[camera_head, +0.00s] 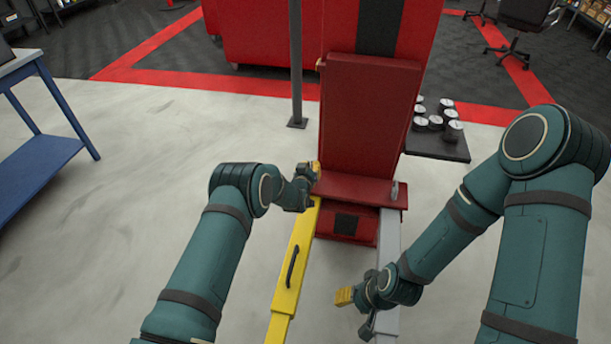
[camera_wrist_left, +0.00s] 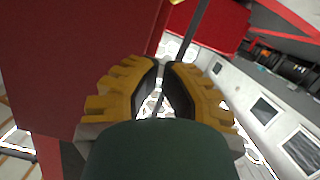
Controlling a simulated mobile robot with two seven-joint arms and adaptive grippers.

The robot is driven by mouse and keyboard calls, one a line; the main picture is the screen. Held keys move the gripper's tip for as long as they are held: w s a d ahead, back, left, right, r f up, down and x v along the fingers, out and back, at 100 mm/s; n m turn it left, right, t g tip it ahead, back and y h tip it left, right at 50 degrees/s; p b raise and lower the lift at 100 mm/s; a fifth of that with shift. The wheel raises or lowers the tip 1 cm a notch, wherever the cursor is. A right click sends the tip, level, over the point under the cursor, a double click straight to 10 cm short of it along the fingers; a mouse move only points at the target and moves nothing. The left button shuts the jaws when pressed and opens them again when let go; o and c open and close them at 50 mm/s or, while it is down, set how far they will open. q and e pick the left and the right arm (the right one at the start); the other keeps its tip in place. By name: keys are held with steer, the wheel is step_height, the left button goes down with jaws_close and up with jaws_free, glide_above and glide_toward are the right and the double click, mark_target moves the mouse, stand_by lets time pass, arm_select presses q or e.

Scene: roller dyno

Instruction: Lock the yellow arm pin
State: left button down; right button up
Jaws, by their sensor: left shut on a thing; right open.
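The yellow arm (camera_head: 293,255) extends forward from the red lift's base, with a black handle (camera_head: 291,266) on top. My left gripper (camera_head: 316,168) is at the arm's far end, beside the red upright. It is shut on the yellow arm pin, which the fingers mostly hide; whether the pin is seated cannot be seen. In the left wrist view the yellow-padded fingers (camera_wrist_left: 162,95) have a narrow gap between them, and the pin is not clear there. My right gripper (camera_head: 345,297) is open and empty, left of the grey arm near its front part.
The grey arm (camera_head: 388,235) runs parallel on the right, with an upright grey pin (camera_head: 395,190) at its far end. The red upright (camera_head: 362,115) stands behind both arms. A dark tray (camera_head: 440,145) with several round pads is at right. A blue bench (camera_head: 35,150) stands left.

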arm_select(q)
steer(key=p+v, duration=0.1)
steer(key=v, duration=0.5)
steer(key=shift+s, duration=0.4)
steer(key=shift+a, duration=0.15)
steer(key=s+a+f+n+g, duration=0.1)
steer(key=s+a+f+g, duration=0.2)
steer(key=s, duration=0.6)
steer(key=s+a+f+g, duration=0.1)
steer(key=s+a+g, duration=0.25)
steer(key=s, duration=0.45)
steer(key=s+r+g, duration=0.3)
steer(key=s+g, duration=0.4)
steer(key=s, duration=1.5)
steer(key=shift+n+h, duration=0.3)
steer(key=shift+w+d, duration=0.1)
